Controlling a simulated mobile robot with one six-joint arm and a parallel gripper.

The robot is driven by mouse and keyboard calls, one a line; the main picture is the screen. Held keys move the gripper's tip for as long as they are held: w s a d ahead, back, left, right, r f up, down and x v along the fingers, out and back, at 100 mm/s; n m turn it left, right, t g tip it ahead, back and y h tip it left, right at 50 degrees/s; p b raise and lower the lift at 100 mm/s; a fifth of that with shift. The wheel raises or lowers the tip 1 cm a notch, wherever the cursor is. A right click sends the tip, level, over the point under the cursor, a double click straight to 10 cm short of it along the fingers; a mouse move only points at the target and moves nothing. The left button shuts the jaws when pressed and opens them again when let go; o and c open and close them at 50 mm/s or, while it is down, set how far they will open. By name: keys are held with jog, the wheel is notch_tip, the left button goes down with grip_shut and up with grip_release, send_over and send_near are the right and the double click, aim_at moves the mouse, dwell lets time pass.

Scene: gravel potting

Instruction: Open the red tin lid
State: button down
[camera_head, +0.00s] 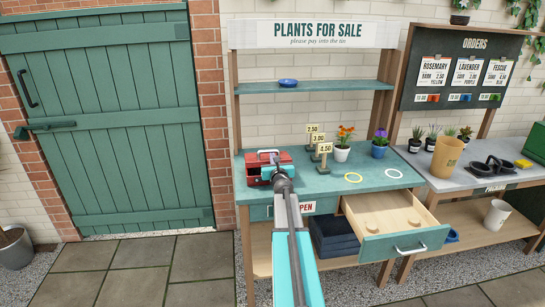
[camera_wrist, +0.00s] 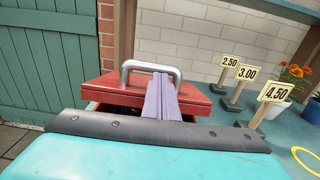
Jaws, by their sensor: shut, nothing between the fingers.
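The red tin (camera_head: 254,172) stands on the green counter at its left end. Its red lid (camera_wrist: 112,90) carries a silver bar handle (camera_wrist: 128,68), which also shows in the head view (camera_head: 267,151). A dark gap shows under part of the lid's near edge in the wrist view; I cannot tell how far the lid is raised. My gripper (camera_wrist: 161,76) is shut and empty, its purple fingers held in front of the handle and over the lid's near side. Whether the fingers touch the lid is unclear. My gripper hides the tin's near right part.
Price signs (camera_head: 319,142) stand right of the tin, with an orange-flowered pot (camera_head: 342,152) beyond. Two rings (camera_head: 353,178) lie on the counter (camera_head: 320,185). A drawer (camera_head: 405,246) stands open below right. A shelf with a blue dish (camera_head: 288,83) is above.

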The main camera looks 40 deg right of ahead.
jog(key=shift+w+d+r+p, duration=0.15)
jog(key=shift+r+p, duration=0.4)
jog(key=shift+p, duration=0.35)
jog(key=shift+w+d+r+p, duration=0.1)
jog(key=shift+w+r+p, duration=0.15)
jog(key=shift+r+p, duration=0.1)
jog(key=shift+w+d+r+p, duration=0.25)
jog(key=shift+w+r, duration=0.05)
jog(key=shift+r, duration=0.2)
jog(key=shift+w+d+r+p, duration=0.2)
jog(key=shift+w+r+p, duration=0.05)
jog(key=shift+r, duration=0.2)
jog(key=w+d+r+p, duration=0.4)
jog(key=w+d, duration=0.3)
jog(key=w, duration=0.2)
jog(key=shift+w+r, duration=0.3)
jog(key=shift+r, duration=0.6)
jog(key=shift+d, duration=0.1)
jog(key=shift+s, duration=0.1)
